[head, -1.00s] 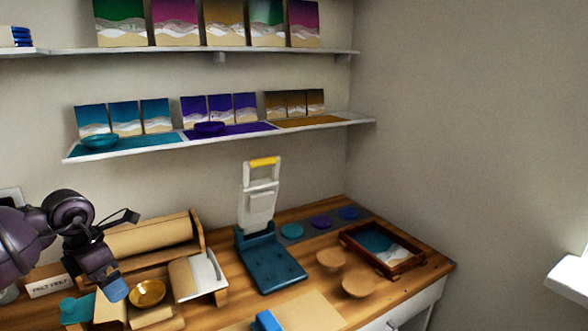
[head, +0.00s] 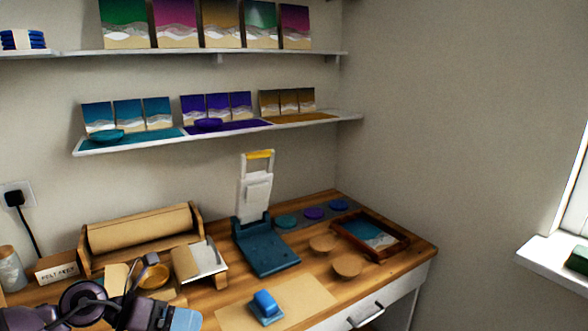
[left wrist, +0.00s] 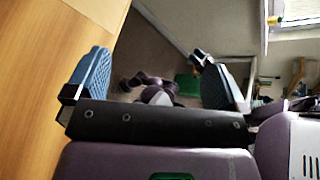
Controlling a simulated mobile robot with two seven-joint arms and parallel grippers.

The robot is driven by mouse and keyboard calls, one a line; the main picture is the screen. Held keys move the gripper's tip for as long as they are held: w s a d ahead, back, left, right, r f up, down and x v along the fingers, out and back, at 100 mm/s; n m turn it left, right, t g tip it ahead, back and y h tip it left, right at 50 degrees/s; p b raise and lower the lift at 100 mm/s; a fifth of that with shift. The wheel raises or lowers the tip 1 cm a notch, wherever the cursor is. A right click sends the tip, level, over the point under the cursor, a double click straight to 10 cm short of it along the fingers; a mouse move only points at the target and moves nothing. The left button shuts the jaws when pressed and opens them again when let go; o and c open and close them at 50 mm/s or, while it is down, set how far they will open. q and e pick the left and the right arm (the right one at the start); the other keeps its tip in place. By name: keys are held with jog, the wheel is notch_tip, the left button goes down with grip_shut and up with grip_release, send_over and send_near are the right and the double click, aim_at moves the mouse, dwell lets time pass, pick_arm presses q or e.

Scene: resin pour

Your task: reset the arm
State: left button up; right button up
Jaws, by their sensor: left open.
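My left arm comes in at the lower left of the head view. My left gripper (head: 178,318) is at the bottom edge, low over the front of the wooden desk, partly cut off by the frame. In the left wrist view its two blue-padded fingers stand wide apart with nothing between them (left wrist: 155,82). The desk's wooden surface (left wrist: 50,80) runs along the left side of that view, beside one finger. My right gripper is not in view.
A gold bowl (head: 153,277) stands just behind my left arm. A blue block (head: 266,306) lies on a tan sheet (head: 309,295) to its right. A blue press (head: 266,255), a framed picture (head: 372,236) and round coasters (head: 347,266) stand farther right on the desk.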

pick_arm(q)
jog(key=s+d+r+n+t+h, duration=0.2)
jog(key=d+n+t+h, duration=0.1)
jog(key=n+t, duration=0.35)
jog(key=s+a+f+n+t+y, duration=0.1)
jog(key=s+a+f+n+y, duration=0.45)
jog(key=n+y, duration=0.6)
jog(key=s+a+f+n+t+y, duration=0.2)
jog(key=s+a+f+n+y, duration=0.4)
jog(key=n, duration=1)
jog(key=s+d+f+n+g+h, duration=0.1)
jog(key=s+f+n+g, duration=0.2)
jog(key=s+g, duration=0.5)
jog(key=s+f+n+g+h, duration=0.1)
jog(key=s+f+n+g, duration=0.25)
jog(key=s, duration=0.85)
jog(key=w+d+f+t+p, duration=0.1)
jog(key=w+f+t, duration=0.4)
jog(key=w+t, duration=0.4)
jog(key=shift+w+f+m+h+p, duration=0.35)
jog(key=shift+f, duration=0.05)
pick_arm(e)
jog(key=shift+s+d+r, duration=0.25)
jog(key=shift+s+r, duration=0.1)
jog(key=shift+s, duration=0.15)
